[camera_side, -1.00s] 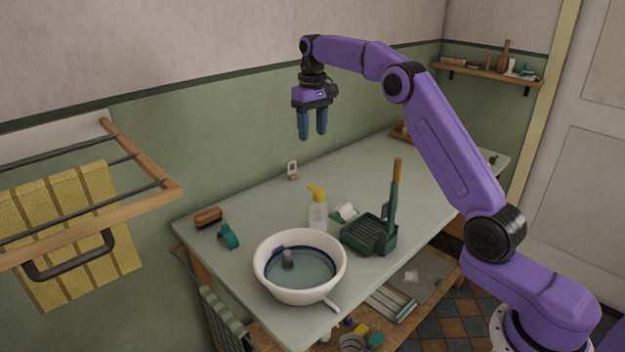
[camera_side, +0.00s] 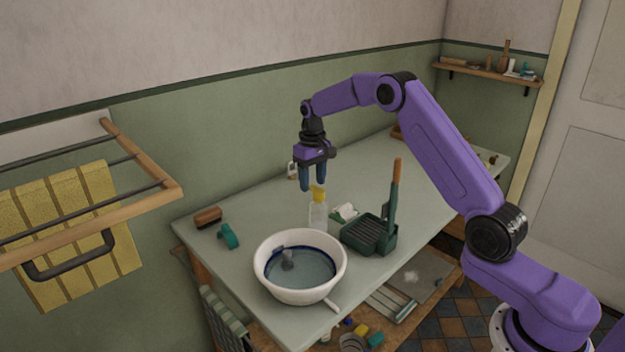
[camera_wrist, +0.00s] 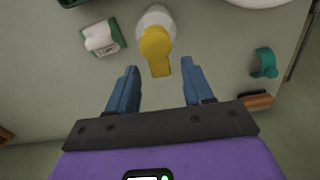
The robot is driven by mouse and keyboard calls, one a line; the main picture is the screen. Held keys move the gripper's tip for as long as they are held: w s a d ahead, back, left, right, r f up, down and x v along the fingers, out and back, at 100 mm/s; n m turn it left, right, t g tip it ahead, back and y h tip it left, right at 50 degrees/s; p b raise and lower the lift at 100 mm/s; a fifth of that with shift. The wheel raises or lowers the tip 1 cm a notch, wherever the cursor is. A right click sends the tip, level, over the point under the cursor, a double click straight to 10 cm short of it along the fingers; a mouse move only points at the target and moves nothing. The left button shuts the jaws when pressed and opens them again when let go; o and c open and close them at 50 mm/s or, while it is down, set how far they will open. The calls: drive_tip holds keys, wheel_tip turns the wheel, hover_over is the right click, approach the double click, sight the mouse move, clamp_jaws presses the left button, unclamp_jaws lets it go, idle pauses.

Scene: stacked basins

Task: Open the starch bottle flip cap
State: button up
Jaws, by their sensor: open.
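The starch bottle (camera_side: 318,217) stands upright on the table, a clear, pale body with a yellow cap (camera_side: 319,194). In the wrist view its yellow cap (camera_wrist: 156,47) sits just past my fingertips, midway between them, with a narrow yellow part pointing toward my gripper. The white body (camera_wrist: 157,17) shows behind the cap. My gripper (camera_side: 314,186) is open and empty, pointing down just above the bottle and slightly to its left in the side view. In the wrist view my blue fingers (camera_wrist: 160,75) stand apart. I cannot tell whether they touch the cap.
A white basin (camera_side: 300,293) stands in front of the bottle. A green rack (camera_side: 362,236) with an upright orange-tipped handle is to the right, a white item on green (camera_side: 345,211) beside it. A teal clip (camera_side: 228,236) and brown brush (camera_side: 208,217) lie left. The table's back right is fairly clear.

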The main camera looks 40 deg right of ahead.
drive_tip(key=shift+f, duration=0.15)
drive_tip(key=shift+c, duration=0.3)
clamp_jaws()
